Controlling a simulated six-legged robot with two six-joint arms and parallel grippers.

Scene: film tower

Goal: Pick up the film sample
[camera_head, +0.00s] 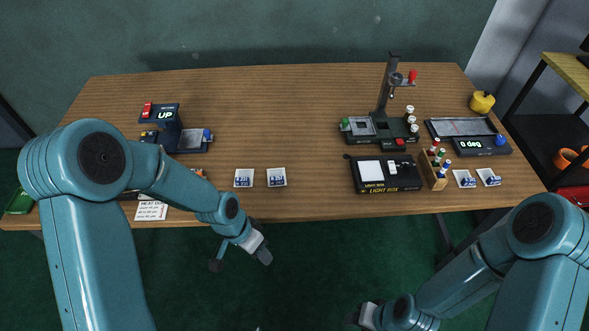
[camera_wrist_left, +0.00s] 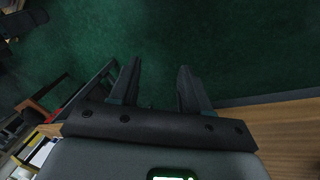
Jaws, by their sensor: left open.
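Several small white sample cards with blue labels lie on the wooden table; I cannot tell which is the film sample. One card (camera_head: 244,178) and another card (camera_head: 276,177) lie side by side near the front edge, left of the middle. A third card (camera_head: 464,178) and a fourth card (camera_head: 488,177) lie at the right. My left gripper (camera_head: 240,261) is open and empty, in front of the table edge, over the green floor. Its spread fingers show in the left wrist view (camera_wrist_left: 158,82). My right gripper (camera_head: 354,318) is at the bottom, partly hidden, its jaws unclear.
A device reading UP (camera_head: 165,115) stands at the left. A press stand (camera_head: 384,125), a light box (camera_head: 385,185), a wooden vial rack (camera_head: 433,180) and a display device (camera_head: 468,135) stand at the right. The middle of the table (camera_head: 260,120) is clear.

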